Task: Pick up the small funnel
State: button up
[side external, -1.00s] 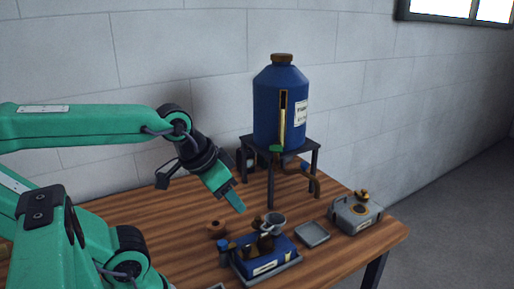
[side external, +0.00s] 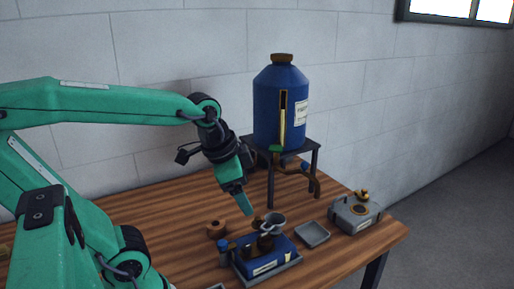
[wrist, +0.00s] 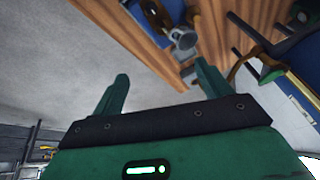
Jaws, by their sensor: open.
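The small funnel looks to be the grey, round-mouthed piece (side external: 274,221) at the top of the small blue steam engine (side external: 265,262). It also shows in the wrist view (wrist: 183,38), beyond the fingers and near the right one. Whether it rests on the engine or stands behind it is hard to tell. My gripper (side external: 247,207) is open, above and slightly left of the funnel in the side view, pointing down. In the wrist view nothing lies between the fingers of my gripper (wrist: 163,72).
A tall blue tank (side external: 280,105) on a dark stand, with a pipe and tap, stands close behind. A brown ring-shaped piece (side external: 216,229) lies left of the engine. A shallow grey tray (side external: 312,234) and a grey box with brass top (side external: 354,215) are to the right.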

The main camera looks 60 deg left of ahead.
jog(key=w+a+f+m+g, duration=0.2)
jog(key=w+f+m+g, duration=0.1)
jog(key=w+m, duration=0.5)
jog(key=m+g, duration=0.2)
jog(key=m, duration=0.8)
send_over(275, 219)
jog(key=f, duration=0.6)
jog(key=shift+w+a+f, duration=0.15)
jog(key=shift+w+f, duration=0.2)
jog(key=shift+s+d+f, duration=0.1)
jog(key=shift+s+f, duration=0.1)
jog(key=shift+f, duration=1.75)
jog(key=shift+s+d+f, duration=0.1)
jog(key=shift+s+f, duration=0.05)
jog(key=shift+f, duration=1.8)
jog(key=c, duration=1.1)
jog(key=shift+r, duration=0.55)
notch_tip(275, 219, up, 3)
jog(key=shift+r, duration=0.15)
jog(key=s+d+r, duration=0.4)
jog(key=d+r, duration=0.2)
jog(key=d, duration=0.4)
jog(key=shift+s+d+r, duration=0.2)
jog(key=shift+d+r, duration=0.1)
jog(key=shift+d, duration=0.1)
